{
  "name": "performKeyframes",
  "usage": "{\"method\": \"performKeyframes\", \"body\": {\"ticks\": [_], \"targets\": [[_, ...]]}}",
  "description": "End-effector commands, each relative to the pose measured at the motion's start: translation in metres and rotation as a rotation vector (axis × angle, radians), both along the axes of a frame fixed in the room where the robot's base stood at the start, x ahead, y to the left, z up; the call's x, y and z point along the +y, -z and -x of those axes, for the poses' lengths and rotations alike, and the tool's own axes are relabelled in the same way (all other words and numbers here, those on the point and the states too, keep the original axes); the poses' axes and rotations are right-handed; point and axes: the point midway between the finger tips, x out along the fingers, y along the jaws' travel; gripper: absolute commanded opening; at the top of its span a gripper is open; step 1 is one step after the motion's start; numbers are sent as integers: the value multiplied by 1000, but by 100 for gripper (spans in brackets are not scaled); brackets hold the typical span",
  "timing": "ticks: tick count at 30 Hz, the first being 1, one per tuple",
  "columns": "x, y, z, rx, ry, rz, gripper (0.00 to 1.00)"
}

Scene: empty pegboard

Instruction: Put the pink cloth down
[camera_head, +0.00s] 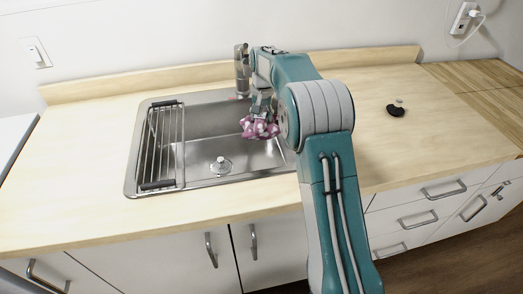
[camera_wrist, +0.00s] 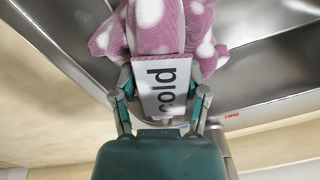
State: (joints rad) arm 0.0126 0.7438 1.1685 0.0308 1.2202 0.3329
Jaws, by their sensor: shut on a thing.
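The pink cloth (camera_head: 260,127) with white spots hangs bunched over the right part of the steel sink (camera_head: 205,166) in the head view. My gripper (camera_wrist: 160,90) is shut on the cloth. In the head view my gripper (camera_head: 262,103) is above the sink, partly hidden by my arm. I cannot tell whether the cloth touches the sink.
A wire rack (camera_head: 163,145) lies across the sink's left side. A drain (camera_head: 221,165) is on the sink floor. A faucet (camera_head: 242,68) stands behind. A small black object (camera_head: 395,110) lies on the wooden counter (camera_head: 430,135) at right, which is mostly clear.

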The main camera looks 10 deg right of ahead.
Motion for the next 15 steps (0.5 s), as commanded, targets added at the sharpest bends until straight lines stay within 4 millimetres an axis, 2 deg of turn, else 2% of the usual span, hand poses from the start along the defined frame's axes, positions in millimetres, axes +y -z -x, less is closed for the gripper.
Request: {"method": "performKeyframes", "body": {"ticks": [12,15], "targets": [[0,86,1,4,0,0,10],[0,102,1,2,0,0,10]]}}
